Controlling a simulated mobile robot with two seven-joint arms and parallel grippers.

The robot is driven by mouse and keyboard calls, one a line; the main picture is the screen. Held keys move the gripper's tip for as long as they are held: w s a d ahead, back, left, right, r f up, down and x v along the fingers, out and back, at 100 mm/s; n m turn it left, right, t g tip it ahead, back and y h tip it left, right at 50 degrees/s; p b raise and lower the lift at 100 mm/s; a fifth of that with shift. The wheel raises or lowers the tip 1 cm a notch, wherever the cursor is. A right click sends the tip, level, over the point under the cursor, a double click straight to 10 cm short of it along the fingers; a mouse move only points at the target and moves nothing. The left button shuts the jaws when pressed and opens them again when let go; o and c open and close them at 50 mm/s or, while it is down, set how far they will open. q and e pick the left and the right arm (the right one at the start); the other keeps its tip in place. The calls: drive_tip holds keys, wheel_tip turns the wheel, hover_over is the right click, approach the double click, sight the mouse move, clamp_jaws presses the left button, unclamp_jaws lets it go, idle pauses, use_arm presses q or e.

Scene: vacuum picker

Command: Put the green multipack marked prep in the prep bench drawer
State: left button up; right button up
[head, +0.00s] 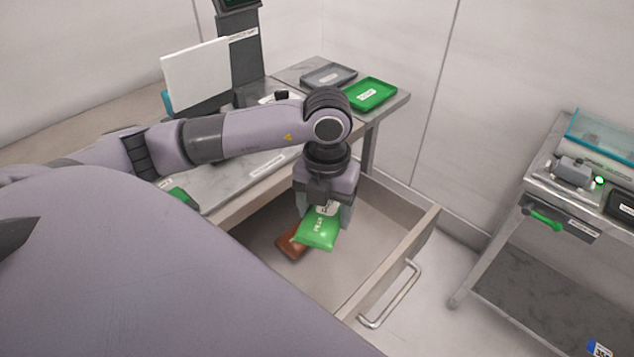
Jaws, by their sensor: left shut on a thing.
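The green multipack (318,234) with a white label hangs in my left gripper (325,208), over the inside of the open drawer (365,281). The label's writing is too small to read surely. My left gripper points down and is shut on the pack. I cannot tell whether the pack touches the drawer floor. A brown pack (290,243) lies in the drawer, partly hidden behind the green one. The drawer is pulled out from the prep bench (233,209). My right gripper is not in view.
A grey tray (329,76) and a green tray (370,94) stand on the bench's far end. The drawer's front has a metal handle (391,296). A second bench (546,150) with equipment stands at right. The drawer's right part is bare.

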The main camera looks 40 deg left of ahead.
sight(325, 225)
use_arm(q)
wheel_tip(325, 225, down, 16)
drive_tip(key=shift+f+b, duration=0.25)
drive_tip(key=shift+b, duration=0.05)
drive_tip(key=shift+f, duration=0.15)
drive_tip(key=o, duration=0.9)
wheel_tip(325, 225, up, 12)
drive_tip(key=shift+r, duration=0.15)
idle(0.4)
